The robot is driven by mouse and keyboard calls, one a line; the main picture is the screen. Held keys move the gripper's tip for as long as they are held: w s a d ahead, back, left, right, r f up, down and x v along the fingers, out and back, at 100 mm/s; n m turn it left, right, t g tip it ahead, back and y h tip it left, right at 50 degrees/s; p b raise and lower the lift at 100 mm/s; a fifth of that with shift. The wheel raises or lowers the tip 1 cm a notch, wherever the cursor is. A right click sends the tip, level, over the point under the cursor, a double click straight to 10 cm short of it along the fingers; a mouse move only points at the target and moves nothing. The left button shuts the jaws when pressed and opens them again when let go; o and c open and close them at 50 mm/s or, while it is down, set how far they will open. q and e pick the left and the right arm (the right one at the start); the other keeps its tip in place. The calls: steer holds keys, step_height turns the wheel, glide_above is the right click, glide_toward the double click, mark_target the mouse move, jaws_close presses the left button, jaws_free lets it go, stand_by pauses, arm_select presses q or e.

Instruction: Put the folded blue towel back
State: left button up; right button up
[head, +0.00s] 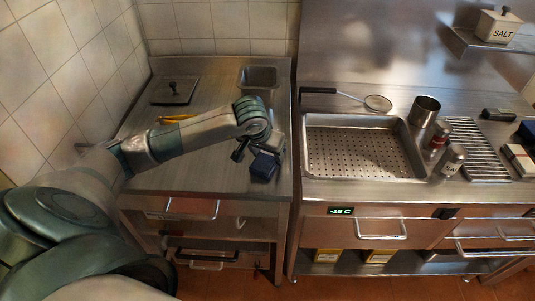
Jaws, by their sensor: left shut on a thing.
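The folded blue towel (264,167) is a small dark blue block at the right front part of the left steel counter. My left arm reaches across this counter from the left. My left gripper (254,152) is shut on the towel, with the towel's near part showing below the fingers. The gripper hides the towel's far part. I cannot tell whether the towel touches the counter or is just above it. My right gripper is not in view.
A steel pan (259,77) and a dark flat press (174,91) stand at the counter's back. A perforated tray (362,150), shakers (453,159), a steel cup (425,110) and a grill rack (474,148) fill the right counter. Another dark blue item (528,131) sits at the right edge.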

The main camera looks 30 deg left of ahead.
arm_select(q)
steer(key=shift+f, duration=0.15)
steer(key=o, duration=1)
steer(key=shift+r, duration=0.25)
steer(key=shift+s+r, duration=0.1)
steer(key=shift+r, duration=0.1)
steer(key=b+v, duration=0.3)
steer(key=v, duration=0.8)
steer(key=shift+r, duration=0.2)
steer(key=shift+s+d, duration=0.1)
steer(key=shift+s, duration=0.05)
